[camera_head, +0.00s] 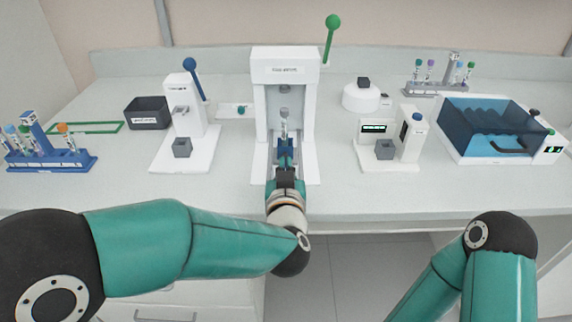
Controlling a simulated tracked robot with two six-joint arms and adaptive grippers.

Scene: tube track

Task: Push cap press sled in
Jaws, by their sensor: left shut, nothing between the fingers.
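The cap press (286,68) is a white frame in the middle of the bench, with a green-knobbed lever (331,35) raised at its right. My left gripper (286,163) is shut and empty at the front of the press, in line with the sled. It is close to the sled or touching it; I cannot tell which. It hides the sled's front. My right gripper is out of view.
To the left stand a blue-levered white device (183,110), a dark bin (147,113) and a blue tube rack (50,155). To the right are a device with a green display (374,127), a blue-lidded box (490,125) and a grey rack (436,89). The front bench strip is clear.

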